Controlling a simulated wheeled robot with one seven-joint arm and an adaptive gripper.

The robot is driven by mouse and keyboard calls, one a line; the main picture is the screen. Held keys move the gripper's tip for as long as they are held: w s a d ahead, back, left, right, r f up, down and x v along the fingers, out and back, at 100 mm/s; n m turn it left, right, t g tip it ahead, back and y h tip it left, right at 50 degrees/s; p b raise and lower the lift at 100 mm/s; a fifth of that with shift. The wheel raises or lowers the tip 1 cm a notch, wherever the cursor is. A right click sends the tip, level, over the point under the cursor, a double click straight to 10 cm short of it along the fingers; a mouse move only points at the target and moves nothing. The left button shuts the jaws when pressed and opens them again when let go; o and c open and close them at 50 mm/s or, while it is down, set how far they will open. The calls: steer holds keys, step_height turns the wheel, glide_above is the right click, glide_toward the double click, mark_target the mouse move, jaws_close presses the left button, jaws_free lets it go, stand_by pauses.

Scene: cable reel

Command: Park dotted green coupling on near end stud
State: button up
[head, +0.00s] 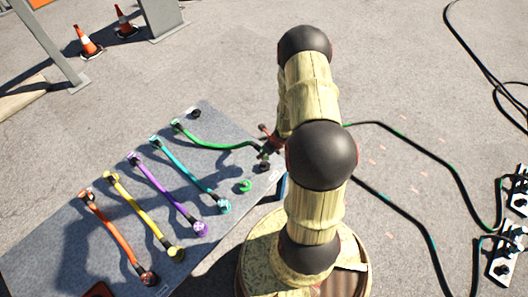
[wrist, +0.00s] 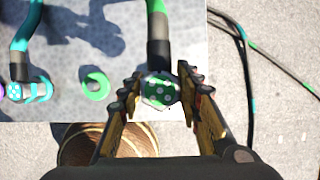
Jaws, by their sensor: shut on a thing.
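The dotted green coupling (wrist: 160,91) is between the two fingers of my gripper (wrist: 158,90) in the wrist view, which is shut on it. Its white dots show on the end face. The green cable (head: 220,145) runs from its far coupling (head: 177,125) across the board to my gripper (head: 270,143), which is partly hidden by the arm in the head view. Whether the coupling touches the board or a stud cannot be told.
The grey board (head: 60,245) carries turquoise (head: 190,166), purple (head: 166,187), yellow (head: 140,210) and orange (head: 110,228) cables. A green ring (head: 245,186) lies open left of the gripper. Another dark stud (head: 195,113) is at the far corner. Black cables lie on the ground right.

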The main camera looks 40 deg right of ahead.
step_height(320, 180, down, 6)
steer(key=b, duration=0.4)
steer(key=shift+f+b, duration=0.55)
steer(key=shift+b, duration=0.05)
steer(key=shift+f+b, duration=0.45)
steer(key=shift+b, duration=0.4)
steer(key=o, duration=1.3)
steer(key=shift+o, duration=0.4)
steer(key=v, duration=1.2)
